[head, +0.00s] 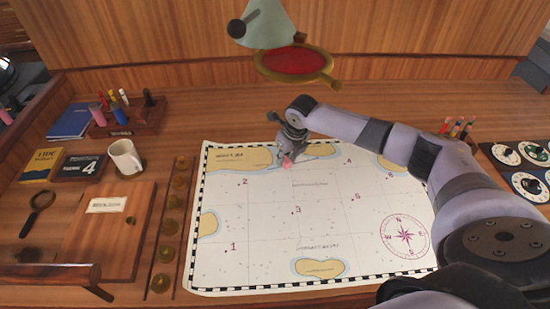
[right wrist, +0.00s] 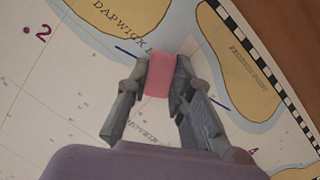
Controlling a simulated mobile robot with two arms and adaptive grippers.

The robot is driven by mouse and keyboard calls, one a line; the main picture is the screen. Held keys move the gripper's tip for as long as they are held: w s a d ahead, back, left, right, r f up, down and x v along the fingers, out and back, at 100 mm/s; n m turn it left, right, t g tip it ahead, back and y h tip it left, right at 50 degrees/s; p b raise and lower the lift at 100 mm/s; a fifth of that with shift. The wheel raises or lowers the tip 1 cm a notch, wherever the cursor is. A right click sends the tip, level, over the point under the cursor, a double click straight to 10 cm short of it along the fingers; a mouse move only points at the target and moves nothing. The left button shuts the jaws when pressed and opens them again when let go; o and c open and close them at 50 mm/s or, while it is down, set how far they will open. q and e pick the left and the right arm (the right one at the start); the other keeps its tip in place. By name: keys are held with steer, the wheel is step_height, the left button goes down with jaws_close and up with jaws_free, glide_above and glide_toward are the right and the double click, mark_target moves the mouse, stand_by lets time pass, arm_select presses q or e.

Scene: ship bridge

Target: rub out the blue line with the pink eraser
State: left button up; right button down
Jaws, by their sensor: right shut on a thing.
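My right gripper (head: 287,155) is over the upper middle of the chart (head: 260,220). In the right wrist view, its fingers (right wrist: 161,80) are shut on the pink eraser (right wrist: 160,75). The eraser also shows as a small pink spot in the head view (head: 287,163). Two dark blue pieces of line show in the right wrist view, one upper left of the eraser (right wrist: 128,52) and one to the lower right (right wrist: 218,102). The stretch between them is hidden by the eraser and fingers or bare; I cannot tell which. Whether the eraser touches the paper is unclear. My left gripper is out of view.
A lamp with a red disc (head: 295,62) hangs above the back of the desk. A mug (head: 125,158), a pen rack (head: 125,117) and a magnifying glass (head: 38,212) are at left. Dials (head: 528,185) are at right. Brass weights (head: 172,225) line the chart's left side.

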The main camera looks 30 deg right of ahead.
mark_target(317, 157)
steer(key=d, duration=0.3)
steer(key=s+d, duration=0.1)
steer(key=d, duration=0.2)
steer(key=s+d, duration=0.1)
steer(key=d, duration=0.2)
steer(key=d+b, duration=0.1)
steer(key=b, duration=0.3)
steer(key=shift+s+d+f+b, duration=0.1)
steer(key=shift+d+f+b, duration=0.2)
steer(key=shift+d+b, duration=0.1)
steer(key=shift+s+d+r+b, duration=0.15)
steer(key=shift+d+b, duration=0.25)
steer(key=shift+b, duration=0.2)
steer(key=shift+r, duration=0.1)
steer(key=shift+s, duration=0.1)
steer(key=shift+f+b, duration=0.35)
steer(key=shift+f, duration=0.05)
stand_by(1.4)
stand_by(0.4)
